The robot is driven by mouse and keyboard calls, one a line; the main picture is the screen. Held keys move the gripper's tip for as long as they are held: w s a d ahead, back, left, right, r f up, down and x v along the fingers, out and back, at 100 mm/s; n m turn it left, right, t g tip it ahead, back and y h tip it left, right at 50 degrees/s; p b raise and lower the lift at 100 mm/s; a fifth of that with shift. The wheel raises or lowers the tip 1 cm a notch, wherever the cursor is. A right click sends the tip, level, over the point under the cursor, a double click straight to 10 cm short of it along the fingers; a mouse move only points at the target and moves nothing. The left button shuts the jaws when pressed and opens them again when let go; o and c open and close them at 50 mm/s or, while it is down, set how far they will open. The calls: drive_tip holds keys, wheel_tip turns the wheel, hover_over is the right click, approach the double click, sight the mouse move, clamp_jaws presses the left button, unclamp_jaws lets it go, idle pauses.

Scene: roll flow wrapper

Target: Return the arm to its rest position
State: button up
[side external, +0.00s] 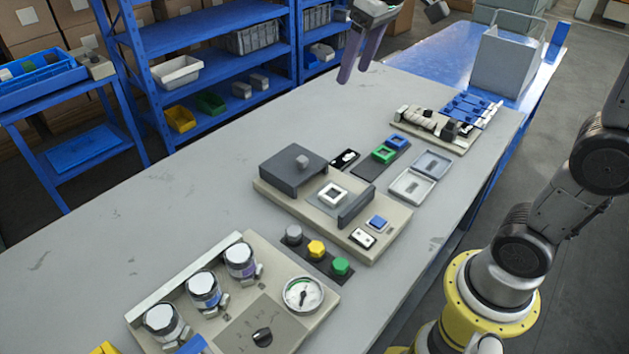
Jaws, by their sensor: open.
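My gripper (360,58) shows at the top middle of the side external view, with its two dark purplish fingers pointing down and spread apart. Nothing shows between the fingers. It hangs above the far edge of the grey table (120,255), clear of the devices on it. The top of the gripper and the wrist above it are cut off by the frame. Part of my arm stands at the right, by its yellow base.
A beige device with a dark grey block (292,170) stands mid-table. A panel with jars and a gauge (303,294) is in front. Blue shelving (205,40) stands behind.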

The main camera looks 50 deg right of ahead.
drive_tip(key=s+f+t, duration=0.1)
drive_tip(key=s+f, duration=0.4)
drive_tip(key=s, duration=0.4)
drive_tip(key=s+f+t, duration=0.1)
drive_tip(key=s+f, duration=0.4)
drive_tip(key=s, duration=0.4)
drive_tip(key=shift+a+f, duration=0.15)
drive_tip(key=shift+a, duration=0.2)
